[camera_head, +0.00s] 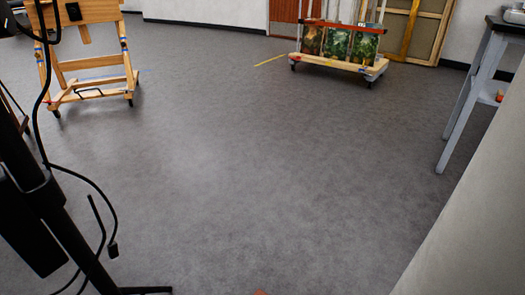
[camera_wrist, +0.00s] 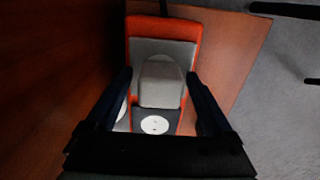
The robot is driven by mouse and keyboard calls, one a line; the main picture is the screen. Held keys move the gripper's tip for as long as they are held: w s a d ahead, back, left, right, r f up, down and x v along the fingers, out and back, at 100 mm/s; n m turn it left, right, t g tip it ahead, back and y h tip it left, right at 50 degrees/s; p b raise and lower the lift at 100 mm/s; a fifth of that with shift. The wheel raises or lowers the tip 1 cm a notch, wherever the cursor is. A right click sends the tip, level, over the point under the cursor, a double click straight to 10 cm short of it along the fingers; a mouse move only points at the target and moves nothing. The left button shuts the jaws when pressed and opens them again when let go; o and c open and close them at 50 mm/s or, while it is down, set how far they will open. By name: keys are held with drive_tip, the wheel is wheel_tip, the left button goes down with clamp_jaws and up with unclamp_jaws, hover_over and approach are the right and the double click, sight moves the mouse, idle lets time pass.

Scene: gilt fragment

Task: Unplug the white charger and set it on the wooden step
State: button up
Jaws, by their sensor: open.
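In the wrist view, the white charger (camera_wrist: 160,85) looks pale grey and blocky. It sits on a grey panel with an orange frame (camera_wrist: 150,28), above a round white socket (camera_wrist: 154,125). My gripper (camera_wrist: 159,76) is open, with one dark finger at each side of the charger. I cannot tell whether the fingers touch it. The charger's contacts with the panel are hidden. I cannot make out the wooden step for sure in either view; brown wood surfaces (camera_wrist: 60,70) flank the panel in the wrist view.
In the head view, a wooden easel (camera_head: 90,80) stands at the upper left and a cart with paintings (camera_head: 340,62) at the back. A grey table (camera_head: 480,75) is at the right, beside a pale wall edge (camera_head: 475,230). Black cables (camera_head: 95,185) hang at the left. The middle floor is clear.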

drive_tip(key=shift+c, duration=0.3)
idle(0.7)
clamp_jaws()
drive_tip(key=shift+r+p, duration=0.1)
drive_tip(key=shift+p, duration=0.2)
drive_tip(key=shift+r+p, duration=2.95)
drive_tip(key=shift+p, duration=0.15)
